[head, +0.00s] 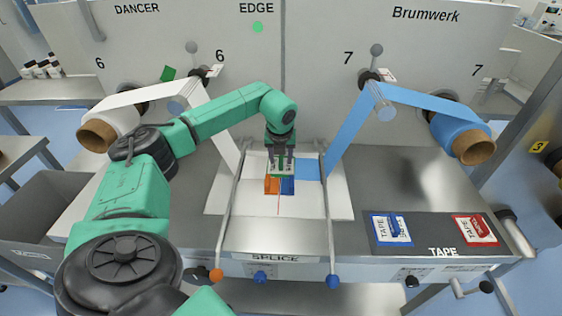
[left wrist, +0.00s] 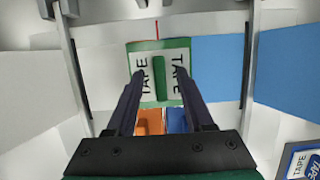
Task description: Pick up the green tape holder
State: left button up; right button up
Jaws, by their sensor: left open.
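The green tape holder (left wrist: 160,70) is a white card with a green border, a raised green bar down its middle and TAPE lettering on both sides. In the head view the holder (head: 281,175) sits over the middle of the splice table, partly hidden by my left gripper (head: 280,159). In the left wrist view the open left gripper (left wrist: 160,78) has one finger on each side of the bar, with gaps between. I cannot tell how high the fingers are above the table. My right gripper is not in view.
Orange (head: 272,186) and blue (head: 288,187) patches lie by the holder. Two metal rails (head: 232,215) flank it. A white web comes in from the left, a blue web (head: 350,132) from the right. Blue (head: 390,229) and red (head: 475,229) tape holders lie at the right.

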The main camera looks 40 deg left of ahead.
pick_arm(q)
grip_shut()
jog(key=shift+r, duration=0.1)
